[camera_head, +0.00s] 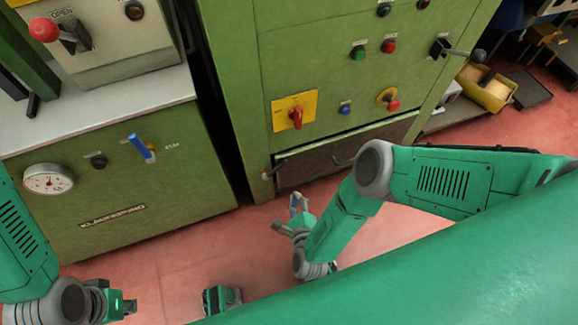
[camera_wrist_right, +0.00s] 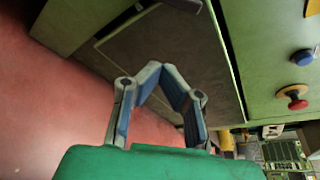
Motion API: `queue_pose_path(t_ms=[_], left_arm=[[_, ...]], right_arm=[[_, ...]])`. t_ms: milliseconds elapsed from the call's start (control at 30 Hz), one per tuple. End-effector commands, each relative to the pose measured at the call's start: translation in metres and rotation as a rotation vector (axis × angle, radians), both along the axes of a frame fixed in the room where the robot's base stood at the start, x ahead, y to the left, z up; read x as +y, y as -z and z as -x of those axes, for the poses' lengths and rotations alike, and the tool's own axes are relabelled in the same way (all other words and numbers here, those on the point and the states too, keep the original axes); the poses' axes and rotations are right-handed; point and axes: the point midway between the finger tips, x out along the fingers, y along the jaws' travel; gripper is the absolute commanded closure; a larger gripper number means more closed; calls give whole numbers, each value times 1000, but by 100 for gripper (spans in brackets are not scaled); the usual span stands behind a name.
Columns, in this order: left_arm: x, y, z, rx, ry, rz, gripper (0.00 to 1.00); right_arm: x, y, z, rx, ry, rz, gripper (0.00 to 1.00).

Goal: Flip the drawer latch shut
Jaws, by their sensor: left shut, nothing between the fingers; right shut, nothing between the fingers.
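The drawer (camera_head: 325,163) is a dark panel low in the green cabinet, with a bar handle (camera_head: 343,160) on its front. A small latch (camera_head: 268,173) with a pale knob sits at the drawer's left edge. My right gripper (camera_head: 287,212) is shut and empty, below and slightly right of the latch and apart from it. In the right wrist view its fingertips (camera_wrist_right: 163,68) meet in front of the dark drawer panel (camera_wrist_right: 200,50); I cannot clearly make out the latch there. My left gripper (camera_head: 128,305) is shut and empty at the bottom left, far from the drawer.
A yellow plate with a red rotary switch (camera_head: 296,117) and several buttons are on the cabinet above the drawer. A lever (camera_head: 462,52) sticks out at its right. A left machine carries a gauge (camera_head: 48,179) and blue-handled switch (camera_head: 141,148). Red floor (camera_head: 170,262) lies open in front.

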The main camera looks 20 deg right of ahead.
Motion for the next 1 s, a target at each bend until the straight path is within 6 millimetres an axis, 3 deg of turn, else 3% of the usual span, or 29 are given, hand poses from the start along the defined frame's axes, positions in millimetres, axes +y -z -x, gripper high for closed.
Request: queue_pose_path(t_ms=[567, 767, 1000], left_arm=[[0, 2, 0, 0, 0, 0, 100], [0, 15, 0, 0, 0, 0, 100], [0, 38, 0, 0, 0, 0, 100]], right_arm=[[-1, 4, -2, -14, 24, -77, 100], [-7, 12, -29, -17, 26, -75, 100], [-16, 27, -79, -17, 24, -75, 100]])
